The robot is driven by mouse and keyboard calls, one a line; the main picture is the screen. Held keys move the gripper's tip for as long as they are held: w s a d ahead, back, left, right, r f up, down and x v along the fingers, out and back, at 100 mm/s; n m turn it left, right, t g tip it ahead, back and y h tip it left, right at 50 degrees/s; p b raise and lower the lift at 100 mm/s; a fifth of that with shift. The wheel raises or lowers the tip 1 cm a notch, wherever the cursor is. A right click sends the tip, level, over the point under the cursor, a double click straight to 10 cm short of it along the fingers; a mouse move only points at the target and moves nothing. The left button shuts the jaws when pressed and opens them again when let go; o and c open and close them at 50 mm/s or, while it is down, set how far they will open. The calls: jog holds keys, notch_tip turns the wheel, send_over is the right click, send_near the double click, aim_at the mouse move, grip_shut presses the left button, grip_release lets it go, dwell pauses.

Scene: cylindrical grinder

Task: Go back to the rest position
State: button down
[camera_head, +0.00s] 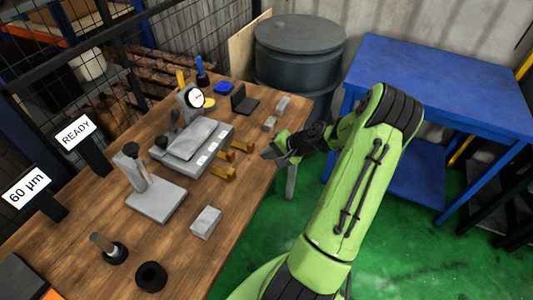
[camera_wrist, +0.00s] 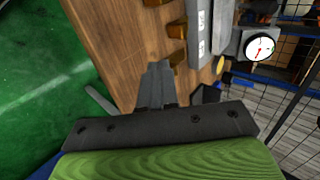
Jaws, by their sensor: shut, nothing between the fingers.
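My gripper (camera_head: 268,153) is at the end of my green arm, at the right edge of the wooden table (camera_head: 185,255) in the head view. Its fingers point left toward the brass pieces (camera_head: 242,146) and appear a little apart from them. In the wrist view my gripper (camera_wrist: 155,72) shows its grey fingers together with nothing between them, over the table edge. The grey grinder fixture (camera_head: 190,150) stands left of the brass pieces.
A dial gauge (camera_head: 195,98) stands behind the fixture and also shows in the wrist view (camera_wrist: 260,47). A grey block (camera_head: 206,222) and a stand (camera_head: 155,202) are nearer. A blue table (camera_head: 440,75) and a dark drum (camera_head: 298,60) stand behind. Green floor (camera_head: 390,245) is open at right.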

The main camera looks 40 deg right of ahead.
dwell(0.3)
jog(key=s+a+r+n+g+h, duration=0.2)
jog(key=a+r+n+g, duration=0.45)
jog(key=a+r, duration=0.85)
jog(key=s+a+r+n+t, duration=0.1)
jog(key=s+a+r+n, duration=0.1)
jog(key=s+a, duration=0.2)
jog(key=s+a+r+n+t, duration=0.1)
jog(key=s+a+r+n, duration=0.1)
jog(key=s, duration=0.4)
jog(key=s+a+r+n+t+h, duration=0.1)
jog(key=s+a+r+n, duration=0.1)
jog(key=s+a, duration=0.4)
jog(key=shift+r+n, duration=0.25)
jog(key=shift+n, duration=0.5)
